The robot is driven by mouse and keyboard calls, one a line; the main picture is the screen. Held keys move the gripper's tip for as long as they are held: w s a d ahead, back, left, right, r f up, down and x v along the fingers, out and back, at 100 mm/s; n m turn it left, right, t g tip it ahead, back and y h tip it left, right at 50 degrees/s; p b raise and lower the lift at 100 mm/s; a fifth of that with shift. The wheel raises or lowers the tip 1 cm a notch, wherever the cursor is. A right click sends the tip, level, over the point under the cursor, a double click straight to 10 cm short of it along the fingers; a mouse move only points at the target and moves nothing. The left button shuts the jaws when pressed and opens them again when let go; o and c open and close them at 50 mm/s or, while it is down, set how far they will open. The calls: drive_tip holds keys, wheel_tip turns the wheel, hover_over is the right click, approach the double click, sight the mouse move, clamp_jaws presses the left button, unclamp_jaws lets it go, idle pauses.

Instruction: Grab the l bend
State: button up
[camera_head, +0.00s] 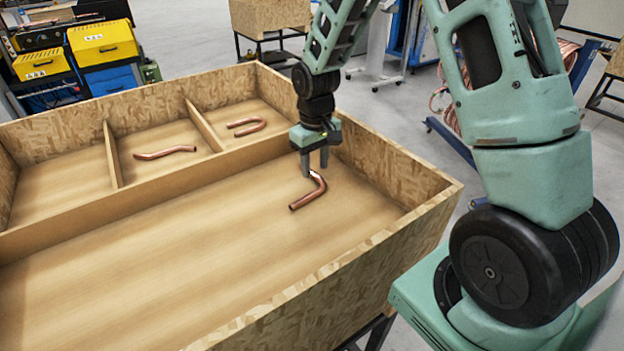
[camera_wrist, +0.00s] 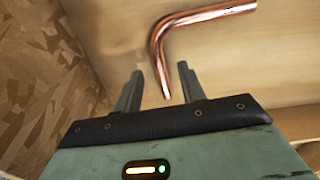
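The L bend, a copper tube with one bent corner (camera_head: 311,194), lies on the floor of the large front compartment, close to the right end of the box. My gripper (camera_head: 315,170) points down over it, with its fingers apart. In the wrist view the L bend (camera_wrist: 190,22) has one leg running right and one leg coming down toward my gripper (camera_wrist: 155,92). The end of that lower leg shows between the two open fingers. I cannot tell the exact height of the fingertips above the tube.
The wooden box (camera_head: 400,166) has raised walls; its right wall is near my gripper. Behind the divider (camera_head: 150,188), an S-shaped tube (camera_head: 165,153) and a U-shaped tube (camera_head: 247,125) lie in separate small compartments. The left part of the front compartment is empty.

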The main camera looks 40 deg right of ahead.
drive_tip(key=shift+f, duration=0.85)
clamp_jaws()
drive_tip(key=shift+r, duration=0.15)
